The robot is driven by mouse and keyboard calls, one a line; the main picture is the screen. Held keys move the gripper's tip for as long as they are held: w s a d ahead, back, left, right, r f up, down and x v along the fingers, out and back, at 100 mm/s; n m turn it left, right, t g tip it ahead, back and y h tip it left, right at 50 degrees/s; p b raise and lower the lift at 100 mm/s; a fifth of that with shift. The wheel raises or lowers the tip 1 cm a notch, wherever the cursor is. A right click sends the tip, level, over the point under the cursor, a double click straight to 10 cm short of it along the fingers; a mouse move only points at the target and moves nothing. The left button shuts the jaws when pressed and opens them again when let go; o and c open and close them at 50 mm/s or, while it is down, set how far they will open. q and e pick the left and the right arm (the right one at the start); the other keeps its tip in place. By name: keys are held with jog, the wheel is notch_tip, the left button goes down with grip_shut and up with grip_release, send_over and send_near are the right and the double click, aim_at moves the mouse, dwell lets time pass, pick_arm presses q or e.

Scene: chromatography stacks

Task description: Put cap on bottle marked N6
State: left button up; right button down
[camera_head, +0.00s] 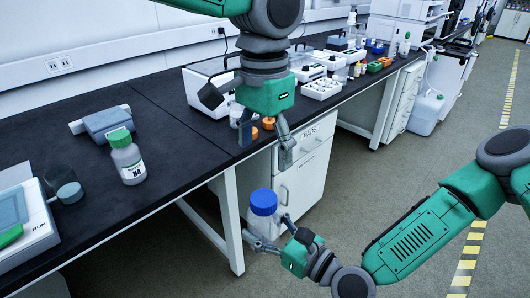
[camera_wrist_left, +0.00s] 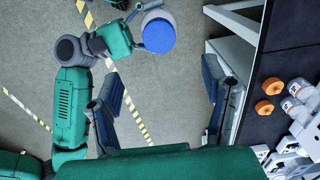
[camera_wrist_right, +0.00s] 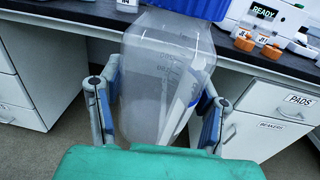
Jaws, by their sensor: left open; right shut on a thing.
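My right gripper (camera_head: 270,234) is shut on a clear bottle (camera_wrist_right: 165,80), held upright in front of the bench's edge. A blue cap (camera_head: 263,201) sits on top of this bottle; it also shows from above in the left wrist view (camera_wrist_left: 158,34). No N6 label can be read on the visible side. My left gripper (camera_head: 265,146) is open and empty, pointing down above and apart from the blue cap. A bottle marked N4 (camera_head: 128,161) with a green cap stands on the bench at the left.
The black bench (camera_head: 180,125) runs along the wall. Orange caps (camera_head: 268,123) show near its edge, behind my left gripper. A grey device (camera_head: 107,121) and a dark cylinder (camera_head: 66,187) stand near the N4 bottle. A white cabinet (camera_head: 305,165) stands below the bench. The right floor is open.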

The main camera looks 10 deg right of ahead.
dwell(0.4)
pick_arm(q)
jog(key=w+a+f+n+g, duration=0.1)
jog(key=w+a+f+n, duration=0.1)
jog(key=a+f+n, duration=0.7)
pick_arm(e)
jog(key=shift+a, duration=0.1)
pick_arm(q)
jog(key=s+a+f+h, duration=0.1)
jog(key=s+a+f, duration=0.25)
jog(key=f, duration=0.55)
jog(key=s+a+f+h, duration=0.25)
jog(key=s+f, duration=0.25)
jog(key=f, duration=0.5)
jog(key=s+a+f+y, duration=0.1)
jog(key=s+a+f, duration=0.2)
jog(key=s+a, duration=0.3)
jog(key=s+a+f+t+y, duration=0.1)
jog(key=s+a+f, duration=0.2)
jog(key=s+a, duration=0.3)
jog(key=s+a+f+n+y, duration=0.1)
jog(key=s+a+f, duration=0.3)
jog(key=s+a, duration=0.2)
jog(key=shift+a+t, duration=0.3)
jog(key=shift+a, duration=0.7)
jog(key=shift+y, duration=0.25)
pick_arm(e)
jog(key=shift+d+r, duration=0.1)
jog(key=shift+d, duration=0.1)
